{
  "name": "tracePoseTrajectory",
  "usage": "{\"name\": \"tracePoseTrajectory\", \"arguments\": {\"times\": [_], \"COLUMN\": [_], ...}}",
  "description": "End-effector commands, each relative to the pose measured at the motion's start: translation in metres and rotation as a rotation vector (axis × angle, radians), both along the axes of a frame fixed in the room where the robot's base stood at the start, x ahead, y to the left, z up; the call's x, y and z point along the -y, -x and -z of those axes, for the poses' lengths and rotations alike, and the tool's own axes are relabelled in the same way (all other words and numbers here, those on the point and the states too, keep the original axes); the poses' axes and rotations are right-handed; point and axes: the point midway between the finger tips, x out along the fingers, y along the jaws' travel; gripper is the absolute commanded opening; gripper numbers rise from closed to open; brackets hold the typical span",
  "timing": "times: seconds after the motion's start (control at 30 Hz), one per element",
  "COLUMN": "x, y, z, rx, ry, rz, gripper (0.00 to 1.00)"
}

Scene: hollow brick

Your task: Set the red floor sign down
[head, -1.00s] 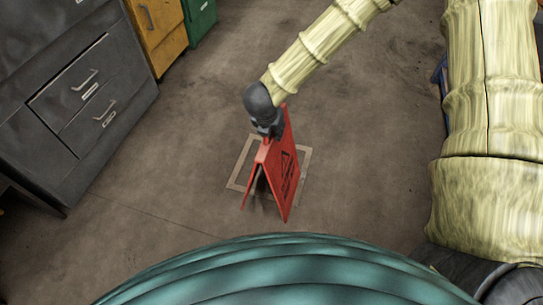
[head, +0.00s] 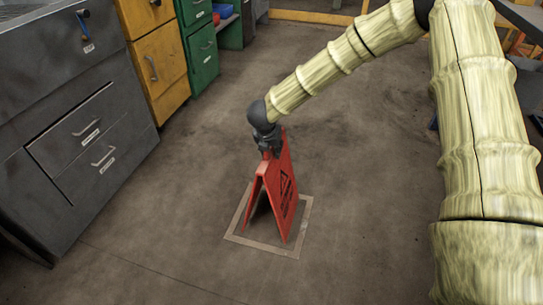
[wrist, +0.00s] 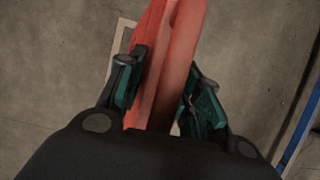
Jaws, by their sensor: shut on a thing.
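The red floor sign (head: 283,196) is an upright folded A-shape with dark print on its right face. It stands or hovers within a pale square outline (head: 263,247) on the floor; I cannot tell whether its feet touch the ground. My gripper (head: 268,149) is above it, shut on its top edge. In the wrist view the red sign (wrist: 168,60) runs between the two dark green fingers (wrist: 166,98), one on each side. The sign's lower edges are out of the wrist view.
A grey drawer cabinet (head: 75,120) stands at the left, with yellow (head: 152,55) and green (head: 200,45) cabinets behind it. The floor around the square is clear. A dark table (head: 520,20) is partly visible at the far right.

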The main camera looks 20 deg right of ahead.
Motion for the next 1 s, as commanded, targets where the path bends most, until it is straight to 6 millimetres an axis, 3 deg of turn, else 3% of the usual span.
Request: {"name": "tracePoseTrajectory", "arguments": {"times": [0.27, 0.6, 1.0], "x": [0.003, 0.003, 0.003], "y": [-0.011, -0.01, -0.01], "z": [0.001, 0.034, 0.037], "rx": [0.002, 0.001, 0.001], "ry": [-0.001, 0.0, -0.001], "rz": [0.001, 0.0, 0.0], "gripper": [0.0, 0.0, 0.0]}}
